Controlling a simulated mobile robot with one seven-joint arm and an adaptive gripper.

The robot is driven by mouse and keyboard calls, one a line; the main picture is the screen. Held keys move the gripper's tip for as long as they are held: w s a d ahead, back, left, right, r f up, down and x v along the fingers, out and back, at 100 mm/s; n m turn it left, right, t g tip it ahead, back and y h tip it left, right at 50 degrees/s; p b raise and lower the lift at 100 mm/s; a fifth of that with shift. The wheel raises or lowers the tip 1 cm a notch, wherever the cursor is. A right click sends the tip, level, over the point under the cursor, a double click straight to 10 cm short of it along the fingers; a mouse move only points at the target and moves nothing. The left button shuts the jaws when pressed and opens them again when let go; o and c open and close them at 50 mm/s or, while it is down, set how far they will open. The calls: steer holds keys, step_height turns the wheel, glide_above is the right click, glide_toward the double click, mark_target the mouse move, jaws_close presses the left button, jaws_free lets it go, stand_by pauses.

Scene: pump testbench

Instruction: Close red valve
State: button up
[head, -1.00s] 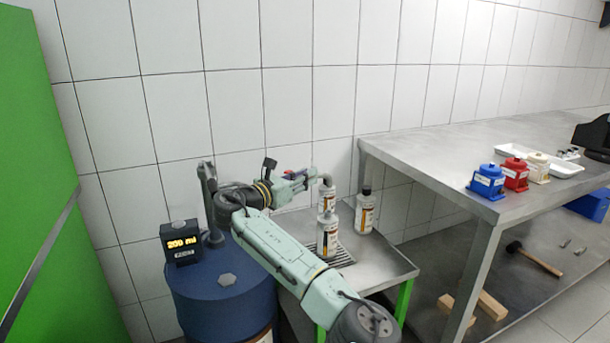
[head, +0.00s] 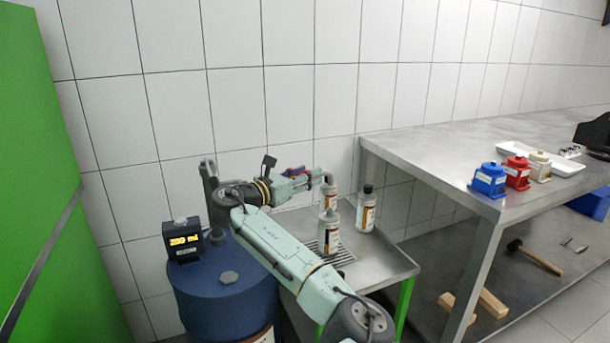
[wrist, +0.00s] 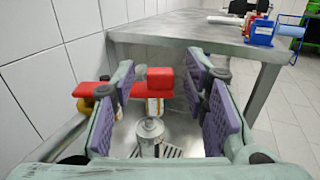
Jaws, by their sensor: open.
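The red valve handle (wrist: 160,82) shows in the wrist view as a raised red block between my gripper's fingers. A red bar (wrist: 92,89) extends left, partly hidden behind the left finger. My gripper (wrist: 163,92) is open, with a purple-padded finger on each side of the block and a visible gap on the right. Whether the left finger touches the red part I cannot tell. In the head view my gripper (head: 303,181) is at the pipe near the wall, with only a little red showing behind it.
Bottles (head: 366,210) stand on the low metal table (head: 385,262), one under the spout. A blue drum (head: 225,280) with a display box (head: 183,240) is at left. The higher bench (head: 430,165) holds blue, red and white containers. The tiled wall is close behind my gripper.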

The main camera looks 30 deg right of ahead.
steer(key=v, duration=1.2)
steer(key=shift+c, duration=0.3)
